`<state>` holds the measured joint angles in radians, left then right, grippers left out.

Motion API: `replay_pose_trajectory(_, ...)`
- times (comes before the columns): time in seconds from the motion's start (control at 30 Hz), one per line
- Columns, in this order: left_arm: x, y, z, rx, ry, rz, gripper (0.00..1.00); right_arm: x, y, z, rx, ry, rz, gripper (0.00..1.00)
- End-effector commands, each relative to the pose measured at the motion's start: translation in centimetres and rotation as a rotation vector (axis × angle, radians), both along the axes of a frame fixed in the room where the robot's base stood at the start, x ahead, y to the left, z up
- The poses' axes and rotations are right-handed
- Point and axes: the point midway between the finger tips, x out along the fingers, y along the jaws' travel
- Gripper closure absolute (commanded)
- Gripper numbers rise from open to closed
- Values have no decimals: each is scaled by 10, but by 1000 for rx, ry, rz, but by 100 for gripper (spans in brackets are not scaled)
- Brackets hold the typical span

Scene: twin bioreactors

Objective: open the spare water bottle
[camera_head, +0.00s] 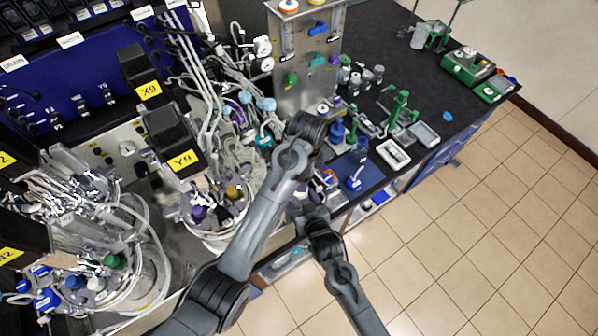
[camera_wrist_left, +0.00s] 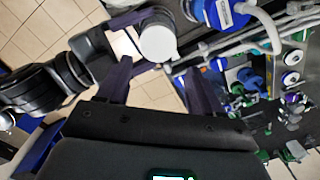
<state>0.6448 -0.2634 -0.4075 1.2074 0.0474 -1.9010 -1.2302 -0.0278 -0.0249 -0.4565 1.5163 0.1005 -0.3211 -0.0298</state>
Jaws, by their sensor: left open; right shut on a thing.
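A white round lid or bottle top (camera_wrist_left: 158,42) shows in the left wrist view, just beyond my left fingertips; I take it for the spare water bottle. My left gripper (camera_wrist_left: 157,70) is open, with one dark finger on each side below it. I cannot tell whether the fingers touch it. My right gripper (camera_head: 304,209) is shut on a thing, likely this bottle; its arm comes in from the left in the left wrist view. In the head view my left arm hides the left fingers and most of the bottle.
A black bench (camera_head: 450,80) carries a steel panel (camera_head: 300,75), a white tray (camera_head: 393,154) and a blue-capped bottle (camera_head: 354,183) close by. Bioreactors with tubing (camera_head: 130,230) crowd the left. Tiled floor (camera_head: 480,240) is clear at right.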

Motion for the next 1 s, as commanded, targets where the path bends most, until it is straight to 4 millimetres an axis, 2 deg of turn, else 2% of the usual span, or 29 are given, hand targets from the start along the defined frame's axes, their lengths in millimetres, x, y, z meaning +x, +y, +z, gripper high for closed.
replay_pose_trajectory(0.17,-3,8,3,-23,11,-91,34,0,0,0,0,0,0,100)
replay_pose_trajectory(0.27,-4,10,-3,-29,14,-105,34,0,0,0,0,0,0,100)
replay_pose_trajectory(0.7,-3,11,-57,-30,14,-103,34,0,0,0,0,0,0,100)
replay_pose_trajectory(1.0,-3,11,-72,-30,11,-104,34,0,0,0,0,0,0,100)
